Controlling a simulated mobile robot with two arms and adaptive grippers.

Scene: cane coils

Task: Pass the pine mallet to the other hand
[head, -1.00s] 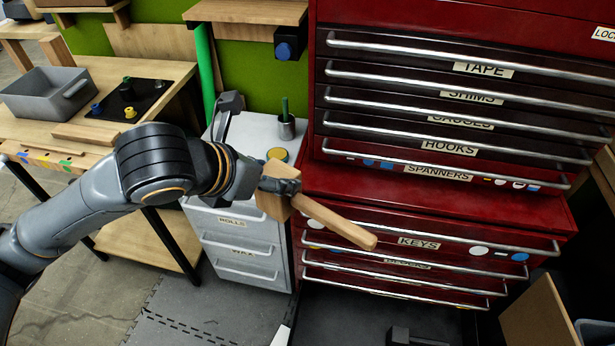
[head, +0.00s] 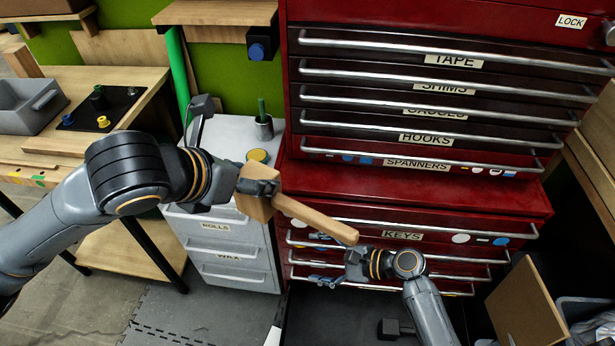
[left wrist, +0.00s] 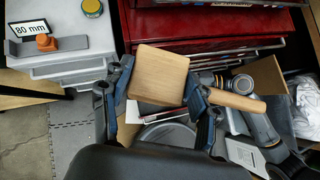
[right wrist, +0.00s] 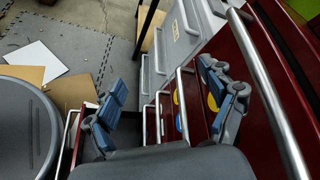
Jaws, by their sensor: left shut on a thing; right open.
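The pine mallet has a pale block head (head: 254,206) and a round handle (head: 318,221) that points right and slightly down in the head view. My left gripper (head: 262,188) is shut on the mallet's head and holds it in the air before the cabinets. In the left wrist view the block (left wrist: 158,75) sits between the fingers, with the handle (left wrist: 235,101) out to the right. My right gripper (head: 338,269) is open and empty, just below the handle's free end and apart from it. The right wrist view shows its spread fingers (right wrist: 165,95) without the mallet.
A red tool cabinet (head: 420,185) with labelled drawers and protruding bar handles stands close behind both grippers. A grey drawer unit (head: 228,245) is left of it, with a cup (head: 263,128) and a yellow-topped tin (head: 258,156) on top. A bench with a grey bin (head: 30,105) stands at left.

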